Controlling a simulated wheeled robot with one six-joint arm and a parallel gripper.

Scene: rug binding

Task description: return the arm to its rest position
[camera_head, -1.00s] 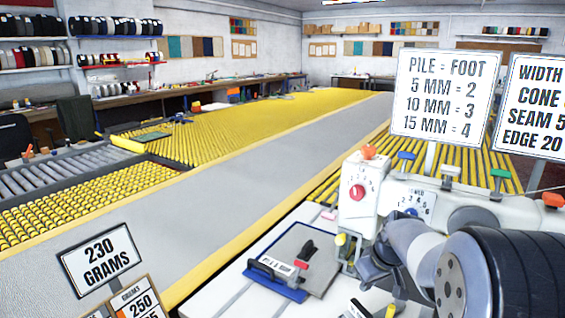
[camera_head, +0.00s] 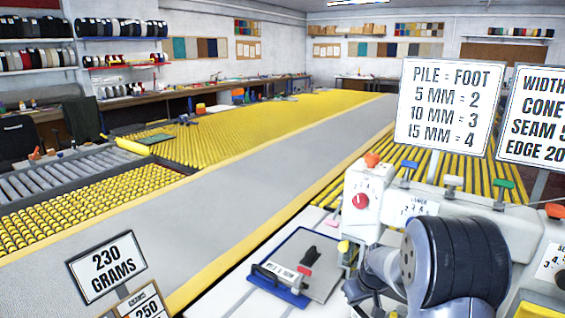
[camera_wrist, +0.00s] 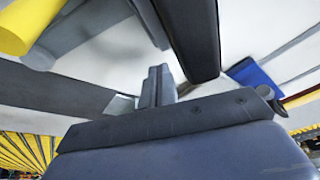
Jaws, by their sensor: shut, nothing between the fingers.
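My gripper (camera_head: 358,291) is at the lower right of the head view, low in front of the white sewing machine (camera_head: 362,207). My dark ribbed arm link covers much of the machine's lower front. In the wrist view the grey fingers of my gripper (camera_wrist: 158,85) stand together with nothing seen between them. A blurred yellow cylinder (camera_wrist: 22,25) shows at the upper left of the wrist view, and a dark bar crosses the top.
A clipboard-like blue plate (camera_head: 280,290) lies on the white table left of my gripper. Signs (camera_head: 447,110) stand behind the machine. A grey rug (camera_head: 210,210) with yellow edging runs along the left, beside yellow rollers (camera_head: 60,215).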

